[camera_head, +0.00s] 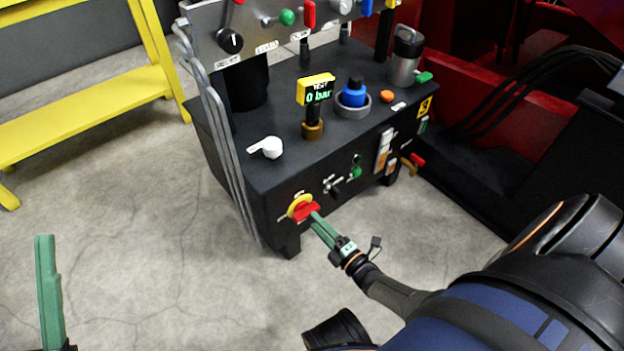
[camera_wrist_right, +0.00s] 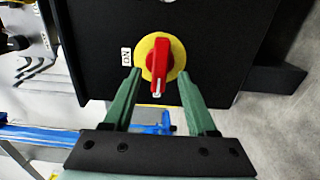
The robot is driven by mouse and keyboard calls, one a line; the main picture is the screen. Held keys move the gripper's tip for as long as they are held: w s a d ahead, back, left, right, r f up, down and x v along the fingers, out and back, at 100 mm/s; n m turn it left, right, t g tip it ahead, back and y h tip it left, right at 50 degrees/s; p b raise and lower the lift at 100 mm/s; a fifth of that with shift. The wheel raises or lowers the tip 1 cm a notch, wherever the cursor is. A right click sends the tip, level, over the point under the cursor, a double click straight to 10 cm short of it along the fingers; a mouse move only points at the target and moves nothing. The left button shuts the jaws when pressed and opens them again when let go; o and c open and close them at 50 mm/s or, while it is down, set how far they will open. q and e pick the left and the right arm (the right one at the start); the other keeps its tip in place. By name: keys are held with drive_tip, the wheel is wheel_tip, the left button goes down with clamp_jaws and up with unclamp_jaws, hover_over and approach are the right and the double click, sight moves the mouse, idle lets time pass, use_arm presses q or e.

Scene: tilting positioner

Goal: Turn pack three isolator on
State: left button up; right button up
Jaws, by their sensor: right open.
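The isolator, a red handle on a yellow disc (camera_head: 301,206), sits low on the front face of a black pack (camera_head: 262,192) marked with a yellow "3" label. In the right wrist view the red handle (camera_wrist_right: 160,64) stands upright in the picture, a pale mark at its lower end. An "ON" label (camera_wrist_right: 126,57) is left of the disc. My right gripper (camera_head: 310,214) is open; its green fingers in the wrist view (camera_wrist_right: 159,75) flank the handle's lower end with gaps on both sides. My left gripper (camera_head: 48,290) shows only one green finger, low at the left.
A yellow frame (camera_head: 85,98) stands at the left. The floor in front is clear.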

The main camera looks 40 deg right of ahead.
sight(306, 212)
drive_tip(key=shift+w+a+b, duration=0.15)
drive_tip(key=shift+w+b, duration=0.15)
drive_tip(key=shift+w, duration=1.2)
drive_tip(key=shift+c, duration=0.2)
clamp_jaws()
